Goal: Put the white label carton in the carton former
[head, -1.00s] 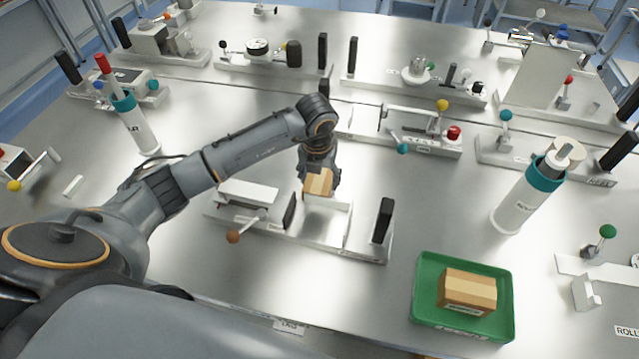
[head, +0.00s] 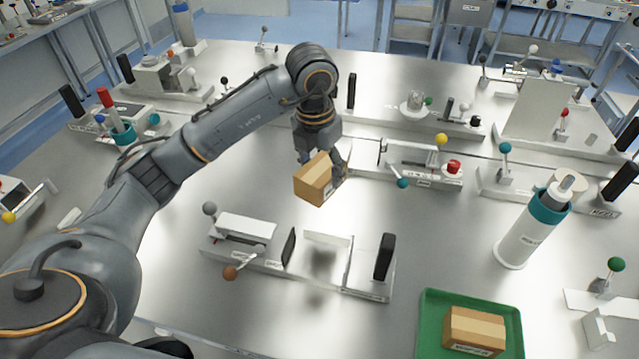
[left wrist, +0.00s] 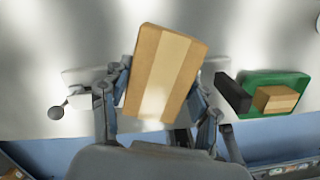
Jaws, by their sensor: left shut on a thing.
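My left gripper (head: 322,150) is shut on a brown carton (head: 313,182) with a paler tape band. It holds the carton tilted in the air above and behind the front fixture, clear of it. In the left wrist view this carton (left wrist: 164,72) sits between both fingers. A second brown carton (head: 474,331), with a white label on its front, lies in the green tray (head: 431,312) at the lower right. The front fixture (head: 362,287), perhaps the carton former, has a low white block, upright plates, a black end plate and an empty bay. My right gripper is not in view.
A white bottle with a teal collar (head: 527,231) stands right of the fixture. A row of devices with knobs and levers, including one with a red button (head: 453,167), stands behind. Bare metal table lies between the front fixture and the bottle.

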